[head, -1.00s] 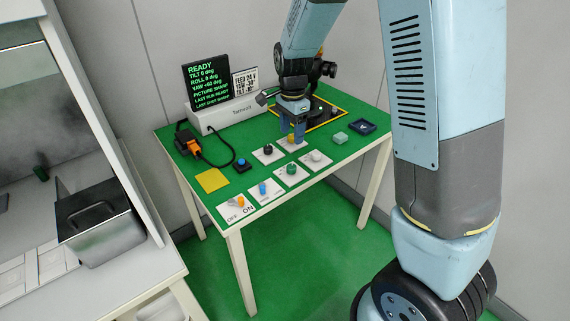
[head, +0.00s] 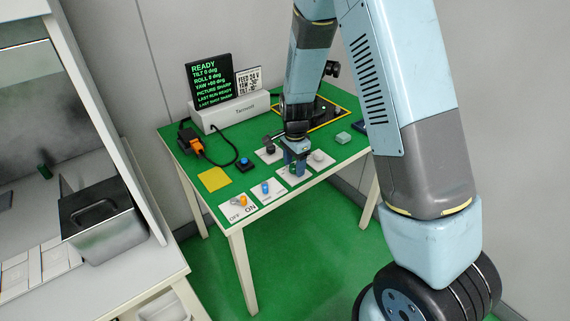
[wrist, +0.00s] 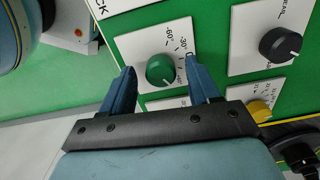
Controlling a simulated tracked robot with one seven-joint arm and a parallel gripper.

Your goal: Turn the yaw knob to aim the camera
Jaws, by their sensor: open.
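A green knob (wrist: 160,68) on a white plate (wrist: 132,42) with degree marks, among them -60°, sits between my fingertips in the wrist view. Its name label is not readable, so I cannot tell from print that it is the yaw knob. My gripper (wrist: 160,66) is open, its blue fingers on either side of the knob; contact cannot be told. In the head view my gripper (head: 297,168) is low over the front row of plates and mostly hides the knob. The display (head: 212,80) reads READY, tilt 0, roll 0, yaw +60 deg, picture sharp.
A black knob (wrist: 281,45) and a yellow knob (wrist: 260,109) are close by. A blue knob (head: 265,188), an orange switch (head: 242,200), a blue button (head: 244,163) and a pale knob (head: 318,156) are also on the green table. A pale green block (head: 343,138) lies to the right.

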